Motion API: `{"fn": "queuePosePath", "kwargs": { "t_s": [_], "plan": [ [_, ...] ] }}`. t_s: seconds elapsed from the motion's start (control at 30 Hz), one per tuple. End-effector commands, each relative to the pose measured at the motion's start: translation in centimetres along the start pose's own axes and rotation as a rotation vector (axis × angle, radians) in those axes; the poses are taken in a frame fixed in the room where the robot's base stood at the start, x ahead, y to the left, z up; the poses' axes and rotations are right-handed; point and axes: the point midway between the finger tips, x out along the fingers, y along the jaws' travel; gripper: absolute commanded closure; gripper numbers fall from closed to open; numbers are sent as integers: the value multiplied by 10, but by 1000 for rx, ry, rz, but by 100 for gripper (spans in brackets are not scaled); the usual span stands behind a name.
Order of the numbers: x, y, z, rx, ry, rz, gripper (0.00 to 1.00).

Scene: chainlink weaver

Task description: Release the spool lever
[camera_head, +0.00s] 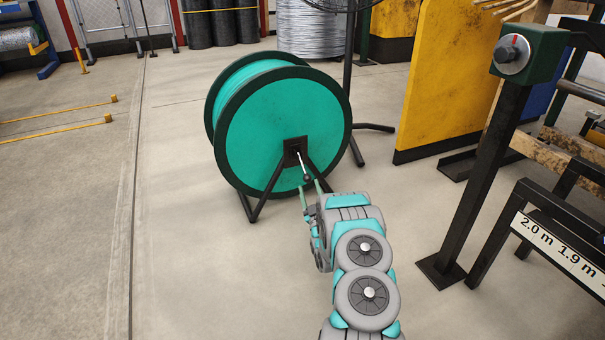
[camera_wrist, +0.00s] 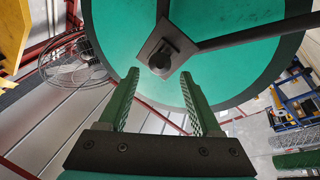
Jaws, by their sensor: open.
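The spool (camera_head: 275,130) is a large teal drum with dark green rims, upright on a black stand. A dark square plate (camera_head: 291,146) sits at the centre of its face. The spool lever (camera_head: 301,163) is a thin pale rod slanting down from the plate to a black knob (camera_head: 307,178). My gripper (camera_head: 311,187) is open just below the knob, its fingers pointing at the spool. In the wrist view, a dark knob (camera_wrist: 160,59) shows against the plate, just beyond the open, empty fingertips of my gripper (camera_wrist: 160,87). I cannot tell whether anything touches.
A green box with a dial (camera_head: 513,53) stands on a black post at the right. A yellow panel (camera_head: 440,80) stands behind it. A measuring rail with length marks (camera_head: 560,250) is at the lower right. The floor (camera_head: 190,270) left of my arm is clear.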

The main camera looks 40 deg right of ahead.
Motion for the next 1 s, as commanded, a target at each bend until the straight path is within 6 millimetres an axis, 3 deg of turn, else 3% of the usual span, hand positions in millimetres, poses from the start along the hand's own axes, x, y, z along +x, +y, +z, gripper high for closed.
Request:
{"fn": "queuePosePath", "kwargs": {
  "t_s": [0.5, 0.87, 1.0],
  "plan": [
    [65, 0, -1, 0, 4, 1, 35],
    [74, 0, 0, 0, -1, -1, 35],
    [74, 0, 0, 0, -1, -1, 48]
  ]
}}
